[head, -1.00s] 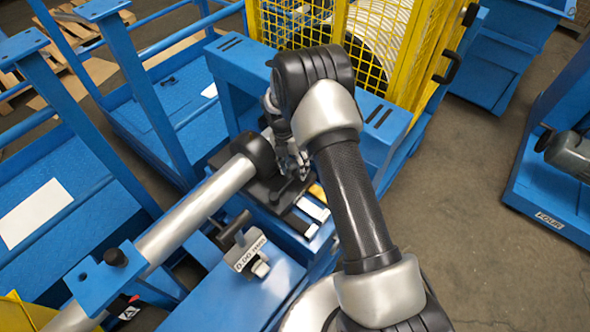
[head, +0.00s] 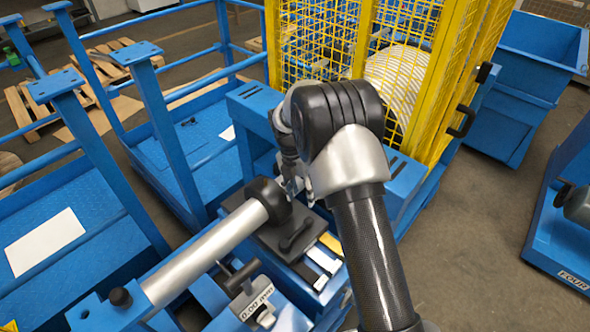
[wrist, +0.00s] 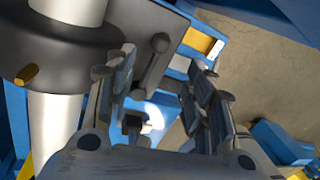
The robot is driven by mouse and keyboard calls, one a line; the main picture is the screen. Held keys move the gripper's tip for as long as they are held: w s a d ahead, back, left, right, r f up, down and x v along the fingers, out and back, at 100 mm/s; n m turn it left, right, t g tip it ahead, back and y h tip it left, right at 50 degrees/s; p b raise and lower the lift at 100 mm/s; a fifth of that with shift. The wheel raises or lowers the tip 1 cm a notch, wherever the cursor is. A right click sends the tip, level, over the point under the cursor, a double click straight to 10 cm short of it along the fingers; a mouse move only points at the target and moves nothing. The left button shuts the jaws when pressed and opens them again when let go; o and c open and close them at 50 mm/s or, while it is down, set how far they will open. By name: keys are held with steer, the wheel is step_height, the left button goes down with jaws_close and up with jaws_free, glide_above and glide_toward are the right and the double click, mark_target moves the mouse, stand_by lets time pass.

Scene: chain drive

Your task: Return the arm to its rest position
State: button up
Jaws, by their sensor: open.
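My gripper (wrist: 158,85) is open and empty in the wrist view, its two fingers apart with a dark handle and blue framework showing past them. In the head view my gripper (head: 300,188) is small and partly hidden behind my own arm, above the dark plate at the end of the silver roller. My arm is bent, reaching from the bottom right up to the middle of the picture.
The silver roller (head: 205,252) with its black end lies close to my gripper on the left. A black handle (head: 297,236) stands on the dark plate. A yellow mesh guard (head: 425,50) rises behind my arm. Open floor (head: 480,215) lies to the right.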

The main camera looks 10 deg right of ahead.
steer(key=s+r+m+t, duration=0.1)
steer(key=s+r+m, duration=0.5)
steer(key=r, duration=0.5)
steer(key=s+r+m+t, duration=0.2)
steer(key=s+r+m, duration=0.35)
steer(key=r, duration=0.55)
steer(key=s+r+m+t+y, duration=0.1)
steer(key=s+r+m+t, duration=0.2)
steer(key=s+m, duration=1.3)
steer(key=s, duration=0.5)
steer(key=shift+s+r+y, duration=0.15)
steer(key=shift+r+y, duration=0.15)
steer(key=shift+r, duration=0.05)
steer(key=shift+c, duration=0.3)
